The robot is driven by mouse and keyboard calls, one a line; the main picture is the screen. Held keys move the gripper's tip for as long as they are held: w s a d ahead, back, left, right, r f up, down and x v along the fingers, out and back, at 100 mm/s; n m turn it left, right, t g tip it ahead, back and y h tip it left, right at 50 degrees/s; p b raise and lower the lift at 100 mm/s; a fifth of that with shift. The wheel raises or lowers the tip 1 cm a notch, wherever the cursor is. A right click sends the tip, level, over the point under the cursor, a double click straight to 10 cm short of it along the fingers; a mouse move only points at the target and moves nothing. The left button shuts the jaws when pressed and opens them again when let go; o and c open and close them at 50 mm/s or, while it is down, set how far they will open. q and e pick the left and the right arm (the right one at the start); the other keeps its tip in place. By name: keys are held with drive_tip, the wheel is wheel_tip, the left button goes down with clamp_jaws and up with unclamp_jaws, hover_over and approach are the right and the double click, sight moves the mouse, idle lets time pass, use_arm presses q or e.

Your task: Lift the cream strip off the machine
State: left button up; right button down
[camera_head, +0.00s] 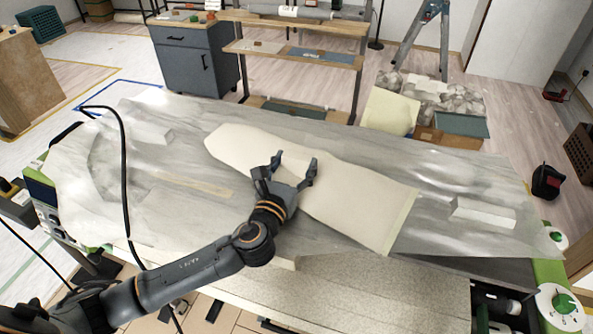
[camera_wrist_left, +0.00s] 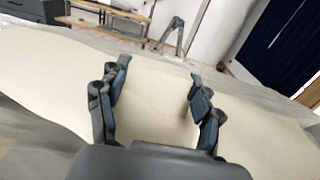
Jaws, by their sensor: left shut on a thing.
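The cream strip (camera_head: 365,195) lies slanted across the middle of the machine, over a grey marbled sheet (camera_head: 480,185). Its rounded end is at the far left and its straight end at the near right. In the left wrist view the strip (camera_wrist_left: 255,125) spreads to both sides. My left gripper (camera_head: 294,162) is over the strip's near edge, its fingers wide apart around strip material. The fingers also show in the left wrist view (camera_wrist_left: 156,80). The machine (camera_head: 375,295) shows a speckled front bed and green ends. My right gripper is not in view.
A black cable (camera_head: 125,165) loops up at the machine's left, near my arm. A green-and-white knob (camera_head: 558,305) is at the right end. Behind stand a grey cabinet (camera_head: 197,63), a shelf rack (camera_head: 300,55) and a stepladder (camera_head: 428,35).

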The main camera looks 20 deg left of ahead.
use_arm(q)
drive_tip(key=shift+r, duration=0.1)
drive_tip(key=shift+r, duration=0.55)
drive_tip(key=s+a+r+p, duration=0.3)
drive_tip(key=s+a+r, duration=0.4)
drive_tip(key=s+r, duration=0.5)
drive_tip(key=shift+a+p, duration=0.2)
drive_tip(key=shift+p, duration=0.1)
